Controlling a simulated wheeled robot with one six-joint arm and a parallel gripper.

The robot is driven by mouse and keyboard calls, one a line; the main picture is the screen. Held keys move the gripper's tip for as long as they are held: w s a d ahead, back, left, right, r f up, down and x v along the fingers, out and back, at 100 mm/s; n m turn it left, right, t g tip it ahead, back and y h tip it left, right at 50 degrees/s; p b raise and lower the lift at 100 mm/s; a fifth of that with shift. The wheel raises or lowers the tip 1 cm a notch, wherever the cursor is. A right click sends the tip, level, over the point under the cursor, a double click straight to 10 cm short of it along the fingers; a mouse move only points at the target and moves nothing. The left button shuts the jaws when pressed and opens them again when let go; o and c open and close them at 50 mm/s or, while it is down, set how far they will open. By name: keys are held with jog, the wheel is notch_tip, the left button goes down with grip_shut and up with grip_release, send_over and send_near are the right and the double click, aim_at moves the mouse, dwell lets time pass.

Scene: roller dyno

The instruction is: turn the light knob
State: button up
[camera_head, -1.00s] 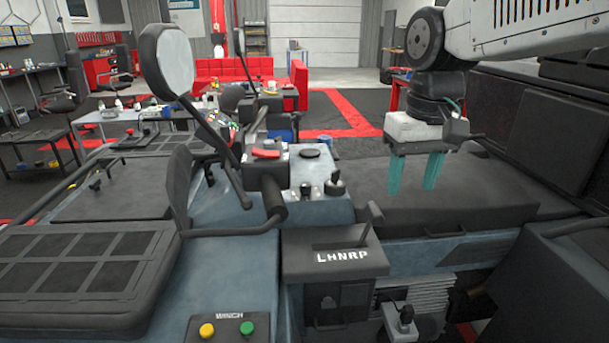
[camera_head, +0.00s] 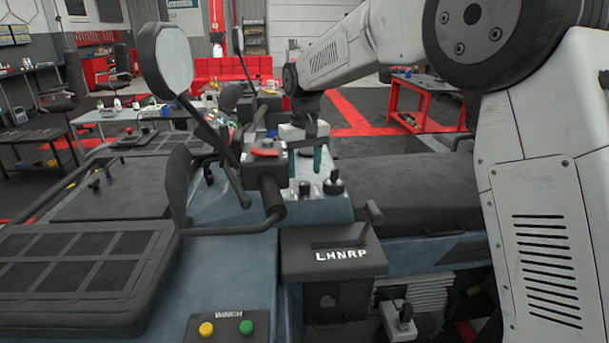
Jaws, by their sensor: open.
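My gripper (camera_head: 305,163) hangs over the vehicle's blue-grey console, pointing down, with its teal fingers apart and nothing seen between them. Two dark knobs stand on the light panel in front of it: a small knob (camera_head: 305,189) and a larger black knob (camera_head: 334,184) to its right. No readable label shows which is the light knob. The fingers are behind and above these knobs in the picture; contact cannot be told. The panel's rear part is hidden by my gripper.
A black box with a red switch (camera_head: 265,152) stands close left of my gripper. A handlebar grip (camera_head: 271,196) and a mirror (camera_head: 171,60) are further left. The LHNRP shifter box (camera_head: 333,255) and WINCH buttons (camera_head: 228,328) are nearer. The dark seat (camera_head: 400,195) lies right.

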aim_at(304, 183)
jog(key=shift+f, duration=1.9)
jog(key=c, duration=1)
jog(key=shift+n, duration=0.4)
jog(key=n, duration=0.3)
jog(key=shift+n, duration=2.5)
